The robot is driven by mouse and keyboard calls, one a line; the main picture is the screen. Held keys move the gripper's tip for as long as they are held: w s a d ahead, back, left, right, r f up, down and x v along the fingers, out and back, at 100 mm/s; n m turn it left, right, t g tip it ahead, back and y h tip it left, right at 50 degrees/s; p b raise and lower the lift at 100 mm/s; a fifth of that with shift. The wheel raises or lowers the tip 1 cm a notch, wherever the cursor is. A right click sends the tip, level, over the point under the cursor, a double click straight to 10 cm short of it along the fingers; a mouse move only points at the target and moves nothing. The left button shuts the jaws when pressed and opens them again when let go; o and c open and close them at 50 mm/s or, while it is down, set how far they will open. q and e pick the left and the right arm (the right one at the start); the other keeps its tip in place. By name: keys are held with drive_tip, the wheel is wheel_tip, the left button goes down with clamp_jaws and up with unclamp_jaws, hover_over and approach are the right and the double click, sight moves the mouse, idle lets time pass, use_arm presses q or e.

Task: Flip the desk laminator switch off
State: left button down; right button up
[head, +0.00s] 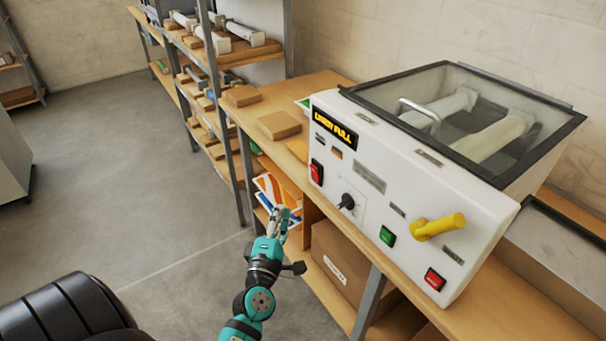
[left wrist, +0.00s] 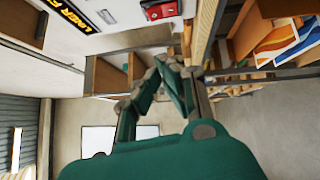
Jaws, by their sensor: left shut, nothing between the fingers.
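The desk laminator (head: 330,115) is a white box with a clear, dark-framed lid, standing on the wooden bench. A red switch (head: 316,172) sits at the left of its front panel and also shows at the top of the left wrist view (left wrist: 160,9). A black knob (head: 345,201), a green button (head: 387,236), a red button (head: 434,279) and a yellow handle (head: 438,227) are further right. My left gripper (head: 283,213) is shut and empty, in front of and below the red switch, apart from the panel. Its fingertips (left wrist: 168,65) show in the wrist view. My right gripper is out of view.
The wooden bench (head: 500,315) runs under the laminator. Below it are a cardboard box (head: 345,270) and coloured papers (head: 275,190). Shelves (head: 250,50) with rolls and boxes stand behind. Grey floor (head: 130,180) at the left is clear.

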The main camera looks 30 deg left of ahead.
sight(315, 174)
use_arm(q)
drive_tip(key=w+d+p+x, duration=0.1)
drive_tip(key=d+p+x, duration=0.1)
drive_tip(key=x, duration=1.1)
drive_tip(key=shift+d+p, duration=0.4)
drive_tip(key=shift+p, duration=0.25)
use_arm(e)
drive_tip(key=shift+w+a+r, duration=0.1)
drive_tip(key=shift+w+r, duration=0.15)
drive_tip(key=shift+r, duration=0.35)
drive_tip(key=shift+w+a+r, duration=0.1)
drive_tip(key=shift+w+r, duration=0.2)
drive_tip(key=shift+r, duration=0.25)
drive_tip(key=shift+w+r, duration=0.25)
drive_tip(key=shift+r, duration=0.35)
use_arm(q)
drive_tip(key=shift+r, duration=0.1)
